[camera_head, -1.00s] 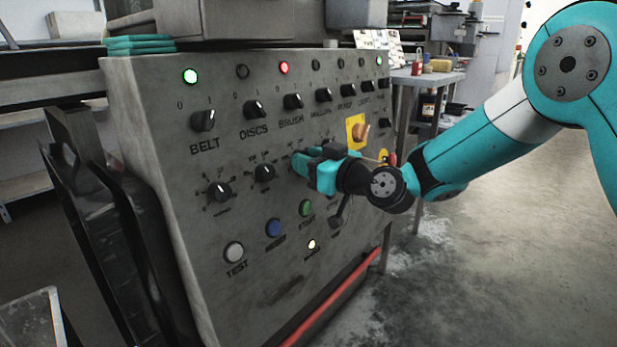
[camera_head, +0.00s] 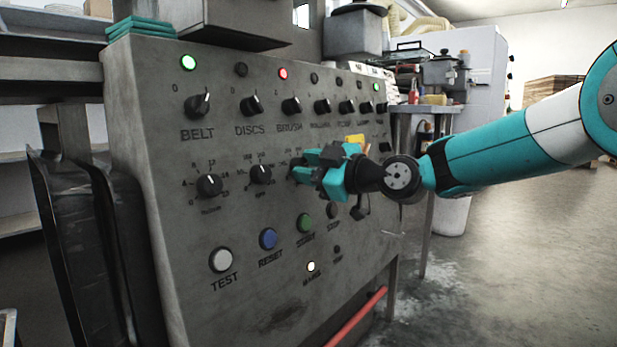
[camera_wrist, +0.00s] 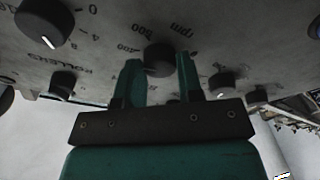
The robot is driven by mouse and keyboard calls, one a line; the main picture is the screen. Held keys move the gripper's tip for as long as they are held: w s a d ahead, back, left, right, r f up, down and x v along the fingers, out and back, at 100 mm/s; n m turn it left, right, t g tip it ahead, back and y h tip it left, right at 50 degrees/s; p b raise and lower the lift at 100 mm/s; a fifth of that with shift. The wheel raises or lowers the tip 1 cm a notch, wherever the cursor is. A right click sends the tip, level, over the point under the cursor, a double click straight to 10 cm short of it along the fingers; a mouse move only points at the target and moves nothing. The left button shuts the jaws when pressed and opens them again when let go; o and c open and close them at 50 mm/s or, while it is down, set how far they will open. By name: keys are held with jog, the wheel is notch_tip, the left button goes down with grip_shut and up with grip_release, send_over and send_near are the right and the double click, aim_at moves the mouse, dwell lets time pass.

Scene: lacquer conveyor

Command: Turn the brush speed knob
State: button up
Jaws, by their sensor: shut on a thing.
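The brush speed knob (camera_wrist: 160,57) is a dark round knob with "rpm" and "500" printed by it. In the wrist view it sits between the two teal fingers of my gripper (camera_wrist: 158,75), which is shut on it. In the head view my gripper (camera_head: 298,168) reaches the panel in the lower knob row, below the BRUSH switch (camera_head: 291,106), and hides most of the knob and its scale. I cannot read where the knob points. The grey control panel (camera_head: 160,130) carries the knobs.
To the left is another dial (camera_head: 260,174). Below are a green button (camera_head: 305,223), a blue button (camera_head: 268,238) and a white TEST button (camera_head: 221,260). A yellow plate (camera_head: 355,141) is behind my gripper. Open floor lies right of the panel.

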dwell(0.4)
jog(key=o, duration=0.9)
jog(key=p+v, duration=0.3)
jog(key=v, duration=1.4)
jog(key=shift+s+d, duration=0.1)
jog(key=shift+d, duration=0.15)
jog(key=s+a+r+m+g+h+p, duration=0.2)
jog(key=s+g+p, duration=0.1)
jog(key=s+p, duration=0.3)
jog(key=s+a+r+m+g+h+p, duration=0.2)
jog(key=s+g+p, duration=0.2)
jog(key=s, duration=0.3)
jog(key=s+d+r+m+g+h+p, duration=0.1)
jog(key=s+d+m+g+h+p, duration=0.2)
jog(key=s, duration=0.4)
jog(key=s+d+r+m+h+p, duration=0.1)
jog(key=s+d+m+h+p, duration=0.35)
jog(key=s, duration=0.25)
jog(key=shift+m+y, duration=0.35)
jog(key=r+p, duration=2.4)
jog(key=p, duration=0.1)
jog(key=a+r+p, duration=0.1)
jog(key=r+p, duration=1.1)
jog(key=shift+w+r, duration=0.1)
jog(key=shift+w, duration=0.15)
